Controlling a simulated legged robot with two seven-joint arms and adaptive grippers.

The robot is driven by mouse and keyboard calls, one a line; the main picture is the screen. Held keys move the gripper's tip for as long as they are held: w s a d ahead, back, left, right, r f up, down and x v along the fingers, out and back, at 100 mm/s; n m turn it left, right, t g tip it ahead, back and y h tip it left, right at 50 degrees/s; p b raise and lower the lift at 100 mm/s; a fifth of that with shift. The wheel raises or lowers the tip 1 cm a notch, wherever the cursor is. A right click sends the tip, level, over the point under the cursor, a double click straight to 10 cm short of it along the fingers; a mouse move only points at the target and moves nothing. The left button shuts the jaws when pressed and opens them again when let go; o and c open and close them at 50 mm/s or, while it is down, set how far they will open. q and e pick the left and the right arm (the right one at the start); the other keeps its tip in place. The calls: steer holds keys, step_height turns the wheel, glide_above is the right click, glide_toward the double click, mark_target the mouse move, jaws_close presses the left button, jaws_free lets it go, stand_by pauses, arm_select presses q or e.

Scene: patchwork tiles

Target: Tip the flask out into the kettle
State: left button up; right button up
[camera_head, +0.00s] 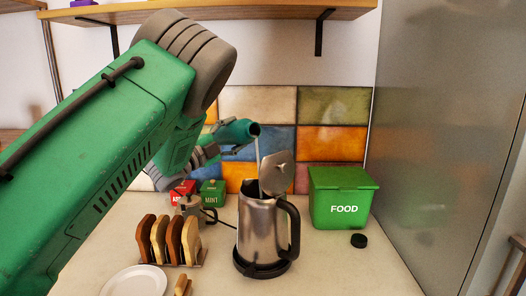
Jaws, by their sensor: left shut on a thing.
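A teal flask (232,132) is tipped over to the right, its dark mouth above the kettle. My left gripper (222,148) is shut on the flask and holds it up in the air. A thin pale stream (257,158) runs from the mouth down toward the kettle's opening. The steel kettle (258,228) stands upright on its black base (262,266), its lid (277,171) swung up and its black handle on the right. The liquid inside the kettle is hidden. My right gripper is not in view.
A green FOOD bin (342,200) stands right of the kettle, with a small black cap (358,240) before it. A toast rack (170,242), a moka pot (190,207), red and green tins and a white plate (135,281) are left. The front right counter is clear.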

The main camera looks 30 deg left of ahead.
mark_target(230, 127)
arm_select(q)
steer(key=shift+s+d+r+m+h+b, duration=0.1)
steer(key=shift+d+r+m+h+b, duration=0.35)
steer(key=shift+m, duration=0.25)
stand_by(1.6)
steer(key=shift+d+r+m+h+b, duration=0.1)
steer(key=shift+r+m+h+b, duration=0.15)
steer(key=shift+r+m+b, duration=0.45)
steer(key=shift+r+m+h+b, duration=0.25)
steer(key=shift+m+b, duration=0.45)
steer(key=shift+m, duration=0.5)
stand_by(3.8)
